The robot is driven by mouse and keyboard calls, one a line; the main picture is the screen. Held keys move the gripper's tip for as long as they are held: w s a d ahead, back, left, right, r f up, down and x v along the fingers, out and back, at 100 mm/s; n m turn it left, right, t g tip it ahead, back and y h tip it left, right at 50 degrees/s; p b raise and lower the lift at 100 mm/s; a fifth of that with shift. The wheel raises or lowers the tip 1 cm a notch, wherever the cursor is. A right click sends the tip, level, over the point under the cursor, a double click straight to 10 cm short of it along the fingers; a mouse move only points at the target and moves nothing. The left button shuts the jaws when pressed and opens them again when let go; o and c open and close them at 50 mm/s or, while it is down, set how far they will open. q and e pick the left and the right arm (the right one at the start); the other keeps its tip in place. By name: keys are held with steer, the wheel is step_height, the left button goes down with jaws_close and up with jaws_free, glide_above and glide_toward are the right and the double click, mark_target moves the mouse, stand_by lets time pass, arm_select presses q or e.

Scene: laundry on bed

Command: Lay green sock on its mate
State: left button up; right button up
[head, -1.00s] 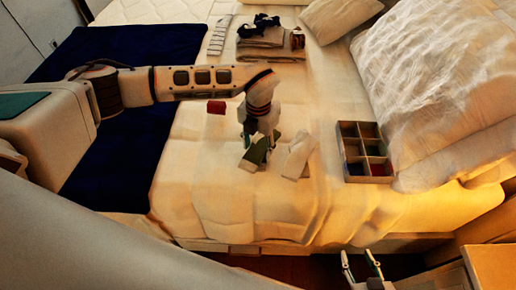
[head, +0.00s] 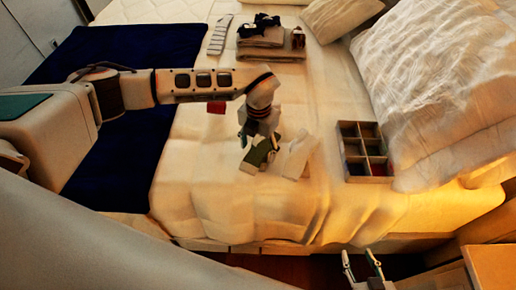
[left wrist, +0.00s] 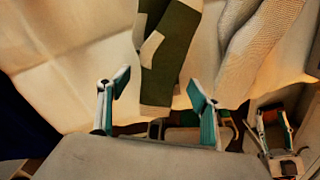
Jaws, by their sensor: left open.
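A green sock with cream patches (head: 259,152) lies on the bed in the head view, just below my left gripper (head: 260,136). In the left wrist view the green sock (left wrist: 174,50) shows a pale heel patch and a pale lower end. I cannot tell whether a second green sock lies under it. My left gripper (left wrist: 158,90) is open, its fingertips on either side of the sock's lower end and apart from it. My right gripper (head: 360,262) is open and empty, low in the head view, off the bed's front edge.
A white sock (head: 297,156) lies close to the right of the green one. A divided box (head: 348,151) stands further right. A small red folded cloth (head: 216,107) lies behind left. Folded clothes (head: 268,42) are at the back. The bed's front is clear.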

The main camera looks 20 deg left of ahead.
mark_target(258, 152)
arm_select(q)
step_height(258, 152, up, 12)
steer(key=shift+p, duration=0.35)
steer(key=shift+f, duration=0.1)
stand_by(0.4)
